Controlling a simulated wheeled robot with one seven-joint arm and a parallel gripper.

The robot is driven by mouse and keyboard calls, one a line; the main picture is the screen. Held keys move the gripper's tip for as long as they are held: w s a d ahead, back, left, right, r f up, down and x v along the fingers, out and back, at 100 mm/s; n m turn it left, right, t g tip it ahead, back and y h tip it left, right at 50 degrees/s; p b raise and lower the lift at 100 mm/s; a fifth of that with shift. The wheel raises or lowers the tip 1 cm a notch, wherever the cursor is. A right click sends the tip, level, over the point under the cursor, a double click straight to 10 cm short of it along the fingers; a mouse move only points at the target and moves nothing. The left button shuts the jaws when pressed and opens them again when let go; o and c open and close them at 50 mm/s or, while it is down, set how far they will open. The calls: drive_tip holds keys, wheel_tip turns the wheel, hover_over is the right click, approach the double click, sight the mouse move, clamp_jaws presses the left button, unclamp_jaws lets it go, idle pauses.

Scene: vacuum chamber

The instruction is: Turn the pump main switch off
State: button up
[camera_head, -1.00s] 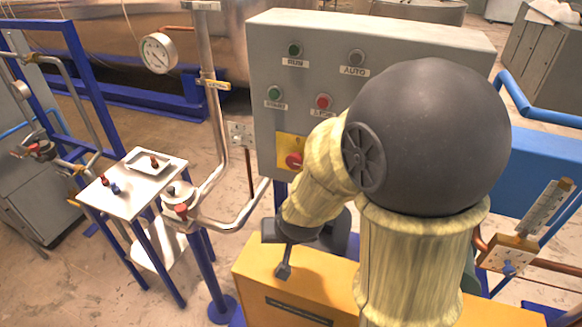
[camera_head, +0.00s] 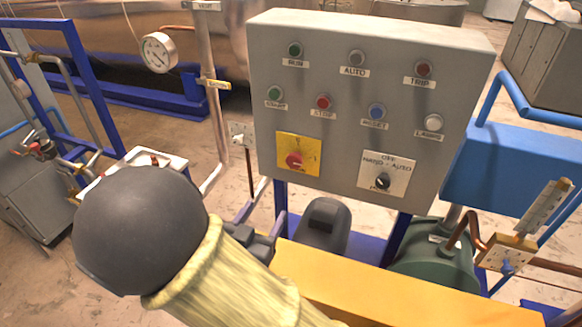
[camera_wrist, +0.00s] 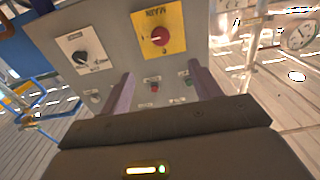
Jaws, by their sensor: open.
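The pump main switch is a red rotary knob (camera_head: 294,160) on a yellow plate (camera_head: 312,147), low on the left of the grey control panel. In the wrist view the red knob (camera_wrist: 160,36) shows upside down, with "MAIN" printed on its plate. My gripper (camera_head: 262,216) is below and left of the knob in the head view. In the wrist view my gripper (camera_wrist: 161,76) has its two fingers apart with nothing between them. The knob lies beyond the fingertips, roughly in line with the gap, and is not touched.
The grey control panel (camera_head: 260,60) also bears push buttons and a black hand/off/auto selector (camera_head: 383,181) right of the main switch. A yellow base (camera_head: 370,290) and green motor (camera_head: 435,265) stand below. A pipe with a gauge (camera_head: 159,52) stands left.

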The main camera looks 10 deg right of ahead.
sight(293, 164)
drive_tip(key=shift+w, duration=0.15)
drive_tip(key=p+x, duration=0.6)
drive_tip(key=x, duration=1.1)
drive_tip(key=shift+w+d, duration=0.1)
drive_tip(key=c, duration=1)
drive_tip(key=shift+o, duration=0.2)
